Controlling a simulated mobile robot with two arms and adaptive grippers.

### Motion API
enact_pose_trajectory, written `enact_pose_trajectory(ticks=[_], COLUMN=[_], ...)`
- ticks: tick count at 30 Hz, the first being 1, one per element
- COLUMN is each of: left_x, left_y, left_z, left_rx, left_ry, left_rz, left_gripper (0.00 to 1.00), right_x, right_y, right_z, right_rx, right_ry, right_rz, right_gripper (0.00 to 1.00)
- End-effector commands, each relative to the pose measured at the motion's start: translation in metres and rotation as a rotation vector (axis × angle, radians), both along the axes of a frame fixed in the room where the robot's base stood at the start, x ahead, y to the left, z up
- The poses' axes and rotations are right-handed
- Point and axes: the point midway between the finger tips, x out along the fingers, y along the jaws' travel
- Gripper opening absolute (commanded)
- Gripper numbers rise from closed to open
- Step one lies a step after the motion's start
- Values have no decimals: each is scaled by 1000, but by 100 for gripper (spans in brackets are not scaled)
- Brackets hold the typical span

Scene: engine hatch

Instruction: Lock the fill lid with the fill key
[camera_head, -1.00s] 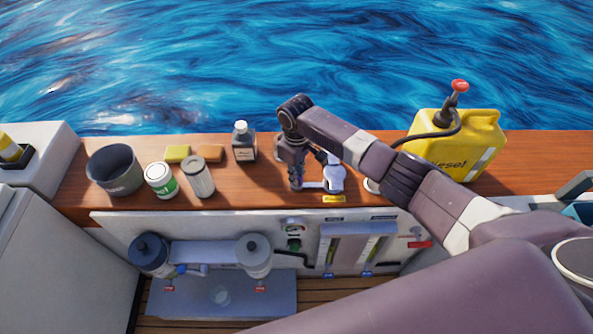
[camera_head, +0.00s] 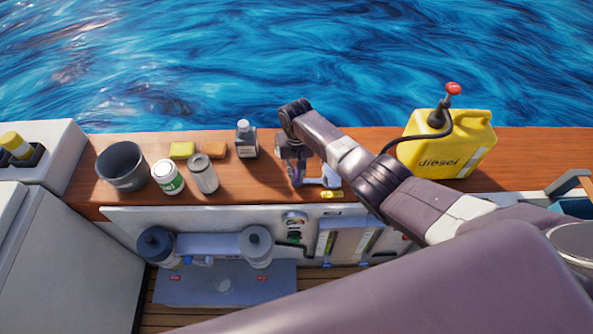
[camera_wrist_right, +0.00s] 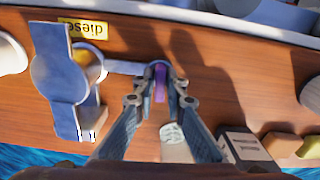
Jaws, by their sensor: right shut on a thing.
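My right gripper (camera_head: 298,181) is at the front of the wooden deck, shut on the end of a grey arm of the fill key (camera_head: 329,178). In the right wrist view, the fingertips (camera_wrist_right: 160,78) close around a purple part at that end. The key (camera_wrist_right: 60,72) is a pale blue-grey piece with two wings, standing beside the gripper. A brassy surface, which looks like the fill lid (camera_wrist_right: 90,64), shows partly under it. The key hides most of the lid, so I cannot tell how it is seated. My left gripper is out of view.
A yellow diesel label (camera_head: 331,195) lies by the key. A yellow diesel can (camera_head: 447,150) stands to the right. A bottle (camera_head: 246,143), sponges (camera_head: 183,150), jars (camera_head: 167,177) and a dark pot (camera_head: 121,168) stand to the left. The open hatch with filters (camera_head: 257,247) is in front.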

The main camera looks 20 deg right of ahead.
Motion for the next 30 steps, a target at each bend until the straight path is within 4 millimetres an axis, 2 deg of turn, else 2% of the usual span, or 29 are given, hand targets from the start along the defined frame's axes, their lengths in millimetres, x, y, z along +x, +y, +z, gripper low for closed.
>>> enact_pose_trajectory(ticks=[9, 23, 24, 27, 30], left_x=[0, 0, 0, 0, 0], left_y=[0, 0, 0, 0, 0], left_z=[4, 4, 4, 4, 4], left_rx=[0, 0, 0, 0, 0], left_ry=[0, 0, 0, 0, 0], left_rz=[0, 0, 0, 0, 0], left_gripper=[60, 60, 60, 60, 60], right_x=[2, 3, 3, 2, 1], right_y=[0, 0, 0, 0, 0], right_z=[1, 2, 2, 1, 1], right_rx=[0, 1, 1, 1, 0], right_ry=[-5, -6, -6, -5, -3], right_rz=[-86, -95, -95, -94, -94], right_gripper=[0, 0, 16, 27, 29])
